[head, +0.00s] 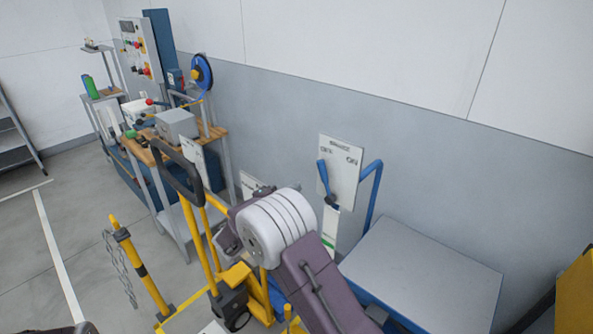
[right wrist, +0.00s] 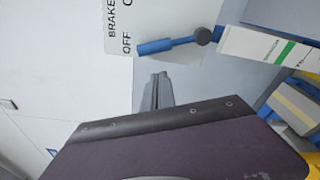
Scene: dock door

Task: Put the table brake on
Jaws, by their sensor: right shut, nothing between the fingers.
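The brake plate (head: 345,165) is a white panel marked BRAKE, OFF and ON, standing near the wall. Its blue-handled lever (head: 323,178) tilts up and left, toward OFF. In the right wrist view the plate (right wrist: 116,22) is partly cut off, and the blue handle (right wrist: 165,45) points at OFF from its dark pivot. My right gripper (right wrist: 157,92) is shut and empty, with its tips below the handle in that view and apart from it. In the head view my right arm mostly hides this gripper. My left gripper is not in view.
A grey-topped table (head: 425,275) with a blue frame stands right of the brake plate. A yellow trolley with a dark handle (head: 178,168) stands at left. A workbench with a control panel (head: 135,48) is behind it. Open floor lies at far left.

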